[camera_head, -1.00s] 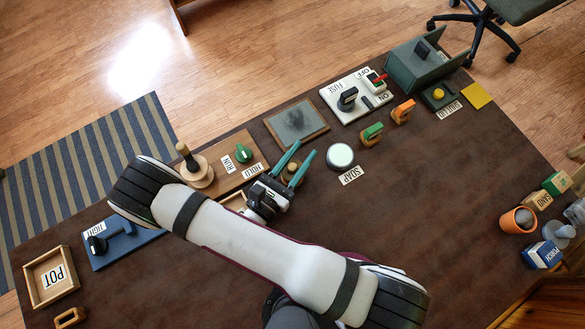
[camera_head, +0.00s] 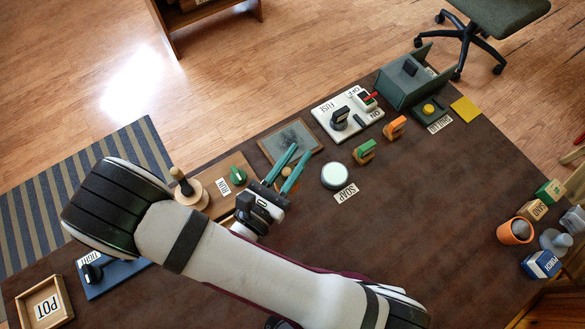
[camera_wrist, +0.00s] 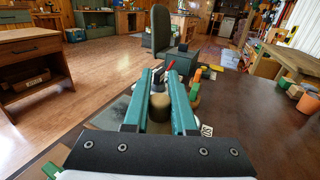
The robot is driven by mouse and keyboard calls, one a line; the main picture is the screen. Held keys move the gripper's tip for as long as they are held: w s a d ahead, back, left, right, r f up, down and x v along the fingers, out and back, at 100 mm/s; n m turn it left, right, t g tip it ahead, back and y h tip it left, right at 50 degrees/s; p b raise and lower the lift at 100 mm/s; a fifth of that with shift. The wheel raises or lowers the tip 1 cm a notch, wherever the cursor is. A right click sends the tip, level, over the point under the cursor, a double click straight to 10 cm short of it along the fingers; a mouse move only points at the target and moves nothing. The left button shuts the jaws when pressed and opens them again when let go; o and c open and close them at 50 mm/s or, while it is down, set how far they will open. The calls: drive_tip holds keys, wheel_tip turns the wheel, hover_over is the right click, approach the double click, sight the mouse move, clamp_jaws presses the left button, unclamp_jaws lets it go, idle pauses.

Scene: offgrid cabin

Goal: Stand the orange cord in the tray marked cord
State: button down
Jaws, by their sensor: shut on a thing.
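An orange looped piece (camera_head: 396,127), which looks like the orange cord, stands on the table behind a similar green one (camera_head: 365,151). In the wrist view an orange edge (camera_wrist: 196,76) shows past the fingers. My gripper (camera_head: 291,168) is left of both pieces, its teal fingers reaching toward the slate panel. It is shut on a tan rounded thing (camera_head: 285,184), also seen between the fingers in the wrist view (camera_wrist: 159,108). The thing is partly hidden, so its full shape is unclear. No tray with a readable cord mark shows; my arm covers part of the table.
A tray marked POT (camera_head: 24,313) lies at the lower left. The slate panel (camera_head: 290,138), fuse board (camera_head: 322,108) and grey bin (camera_head: 398,92) line the far edge. A pale round soap piece (camera_head: 335,175) lies right of my gripper. The table's middle right is clear.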

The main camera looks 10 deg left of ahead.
drive_tip(key=r, duration=0.2)
drive_tip(key=n+y, duration=0.9)
drive_tip(key=y, duration=0.4)
hover_over(228, 211)
drive_tip(key=v, duration=0.4)
drive_tip(key=f, duration=1)
drive_tip(key=shift+s+a, duration=0.15)
drive_tip(key=shift+s, duration=0.2)
drive_tip(key=shift+f, duration=0.1)
drive_tip(key=c, duration=0.7)
unclamp_jaws()
drive_tip(key=shift+c, duration=0.2)
